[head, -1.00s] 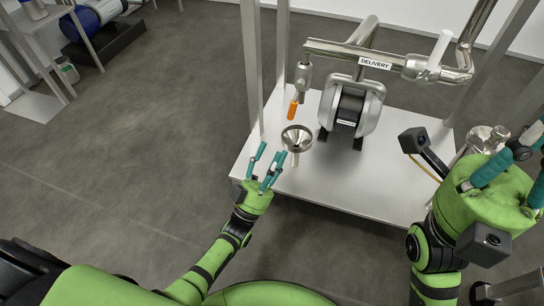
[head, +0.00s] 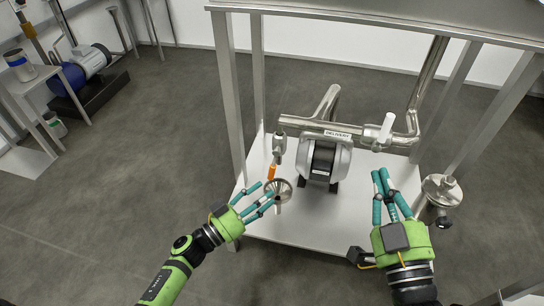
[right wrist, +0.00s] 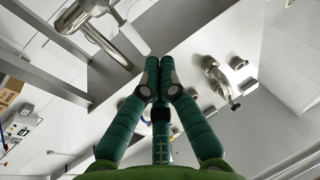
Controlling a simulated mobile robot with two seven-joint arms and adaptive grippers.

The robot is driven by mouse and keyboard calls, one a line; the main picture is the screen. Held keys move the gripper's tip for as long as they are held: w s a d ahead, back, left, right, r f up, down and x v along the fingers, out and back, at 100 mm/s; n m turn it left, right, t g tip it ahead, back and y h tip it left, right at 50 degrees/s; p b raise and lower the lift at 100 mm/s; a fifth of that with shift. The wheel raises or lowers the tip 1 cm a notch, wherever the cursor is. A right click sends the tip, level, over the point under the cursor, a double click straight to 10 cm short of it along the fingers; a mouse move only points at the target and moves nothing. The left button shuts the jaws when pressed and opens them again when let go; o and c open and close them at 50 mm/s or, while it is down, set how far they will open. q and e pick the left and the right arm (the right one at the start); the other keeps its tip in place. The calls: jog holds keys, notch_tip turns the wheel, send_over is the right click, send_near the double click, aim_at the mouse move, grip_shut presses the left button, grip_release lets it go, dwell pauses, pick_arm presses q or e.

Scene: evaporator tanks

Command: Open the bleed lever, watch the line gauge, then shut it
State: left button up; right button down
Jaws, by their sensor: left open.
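The bleed lever, with an orange grip (head: 272,172), hangs down from a valve (head: 279,145) at the left end of the delivery pipe. A steel funnel (head: 284,186) stands just below it. My left gripper (head: 265,191) is open at the funnel's left, its fingertips close under the lever; I cannot tell whether they touch the funnel. My right gripper (head: 382,174) is right of the pump, apart from the lever. In the right wrist view its fingertips (right wrist: 153,64) are together with nothing visible between them. I cannot make out a gauge face.
The pump (head: 324,160) stands on a steel platform (head: 310,218) between frame posts. A white-handled valve (head: 385,128) sits on the delivery pipe (head: 335,128). A steel vessel (head: 441,190) stands beyond the platform's right edge.

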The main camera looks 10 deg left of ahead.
aim_at(271, 175)
notch_tip(271, 175, down, 6)
jog(key=s+g+h+p, duration=0.2)
jog(key=g, duration=0.2)
pick_arm(q)
jog(key=shift+w+a+r+n+y+b, duration=0.25)
jog(key=shift+w+a+r+y, duration=0.15)
jog(key=shift+a+r+y, duration=0.15)
jog(key=shift+w+a+r+n+y+b, duration=0.1)
jog(key=shift+w+a+r+n+y, duration=0.2)
jog(key=shift+a+r+y, duration=0.2)
jog(key=b+x, duration=0.1)
jog(key=x, duration=0.5)
jog(key=shift+d+f+b, duration=0.1)
jog(key=shift+b, duration=0.2)
jog(key=shift+w+d, duration=0.1)
pick_arm(e)
notch_tip(271, 175, up, 10)
jog(key=s+a+n+t+y, duration=0.1)
jog(key=a+t+y, duration=0.1)
jog(key=t+y, duration=0.2)
jog(key=shift+s+r+t, duration=0.15)
jog(key=shift+r+t, duration=0.1)
jog(key=shift+t, duration=0.45)
pick_arm(q)
grip_shut()
